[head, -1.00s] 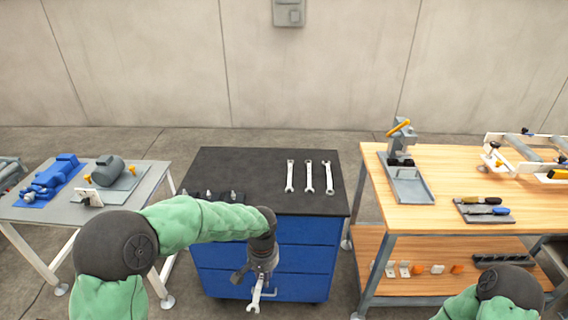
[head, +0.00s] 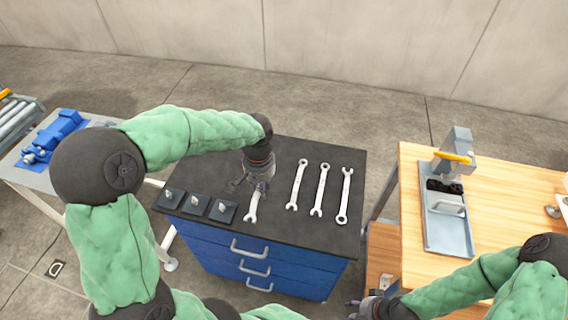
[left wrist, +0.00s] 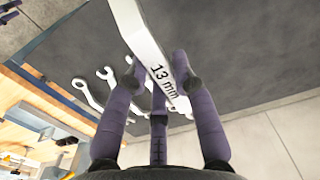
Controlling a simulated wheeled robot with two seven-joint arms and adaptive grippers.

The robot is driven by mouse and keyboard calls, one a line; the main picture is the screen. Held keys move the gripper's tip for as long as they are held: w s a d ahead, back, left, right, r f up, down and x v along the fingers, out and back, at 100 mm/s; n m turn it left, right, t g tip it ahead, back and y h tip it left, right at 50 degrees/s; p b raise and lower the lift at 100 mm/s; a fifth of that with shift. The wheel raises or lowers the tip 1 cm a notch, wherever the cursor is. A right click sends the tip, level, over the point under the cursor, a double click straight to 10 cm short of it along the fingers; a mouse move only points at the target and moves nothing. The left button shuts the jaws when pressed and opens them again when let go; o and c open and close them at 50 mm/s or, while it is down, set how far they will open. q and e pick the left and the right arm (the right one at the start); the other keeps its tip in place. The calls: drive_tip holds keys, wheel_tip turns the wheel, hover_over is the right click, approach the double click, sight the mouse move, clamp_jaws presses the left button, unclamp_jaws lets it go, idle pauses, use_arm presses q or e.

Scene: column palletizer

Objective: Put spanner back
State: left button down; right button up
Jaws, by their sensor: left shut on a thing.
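My left gripper (head: 257,184) is shut on a silver spanner (head: 252,207). Its open jaw end points down over the black top of the blue tool cabinet (head: 225,160); I cannot tell whether it touches. In the left wrist view the spanner (left wrist: 150,50) is marked "13 mm" and lies between the fingers of my left gripper (left wrist: 168,85). Three other spanners lie side by side to its right on the cabinet top: a left one (head: 297,185), a middle one (head: 320,190) and a right one (head: 345,195). My right gripper (head: 370,304) is low at the cabinet's right; its fingers are unclear.
Several dark square plates with small metal pieces (head: 197,205) lie along the cabinet's front left edge. A wooden workbench (head: 490,230) with a grey tray device (head: 447,222) stands to the right. A grey table with a blue vise-like part (head: 52,136) stands to the left.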

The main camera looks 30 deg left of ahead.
use_arm(q)
drive_tip(key=shift+w+a, duration=0.15)
drive_tip(key=shift+w, duration=0.15)
drive_tip(key=w+a+f+b, duration=0.15)
drive_tip(key=w+f, duration=0.25)
drive_tip(key=w, duration=0.5)
hover_over(276, 181)
drive_tip(key=f, duration=0.5)
drive_tip(key=shift+s+d+b, duration=0.1)
drive_tip(key=shift+s+b, duration=0.2)
drive_tip(key=shift+b, duration=0.1)
drive_tip(key=shift+w+f, duration=0.2)
drive_tip(key=shift+f, duration=0.2)
drive_tip(key=shift+f+b, duration=0.35)
drive_tip(key=shift+f, duration=1.1)
drive_tip(key=shift+f, duration=0.15)
drive_tip(key=c, duration=1)
unclamp_jaws()
